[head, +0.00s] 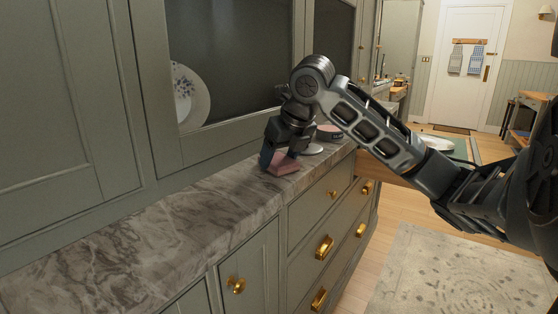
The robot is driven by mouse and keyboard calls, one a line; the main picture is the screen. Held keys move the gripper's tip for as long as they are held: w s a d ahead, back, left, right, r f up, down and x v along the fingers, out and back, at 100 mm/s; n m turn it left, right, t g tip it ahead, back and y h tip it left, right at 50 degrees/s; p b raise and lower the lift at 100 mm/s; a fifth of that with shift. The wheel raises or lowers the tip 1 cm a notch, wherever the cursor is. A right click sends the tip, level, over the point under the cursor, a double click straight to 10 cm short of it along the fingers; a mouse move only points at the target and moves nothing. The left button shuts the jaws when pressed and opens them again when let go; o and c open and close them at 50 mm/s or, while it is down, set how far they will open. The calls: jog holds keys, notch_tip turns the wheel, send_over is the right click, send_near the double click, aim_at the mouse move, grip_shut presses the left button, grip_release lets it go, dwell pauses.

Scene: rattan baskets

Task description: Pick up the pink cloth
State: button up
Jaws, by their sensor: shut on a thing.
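The pink cloth (283,166) is a small folded piece on the grey marble counter, near its front edge. My gripper (273,160) points down at it from above and is shut on it. The fingers hide part of the cloth's left and upper side. The cloth looks to be at counter level; I cannot tell whether it is touching the marble.
The counter to the left is bare. Drawers with brass handles (325,247) are below.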

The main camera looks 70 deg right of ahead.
jog(key=shift+r, duration=0.15)
notch_tip(320, 180, up, 28)
jog(key=p, duration=0.4)
jog(key=o, duration=0.5)
jog(key=c, duration=0.3)
jog(key=shift+c, duration=0.2)
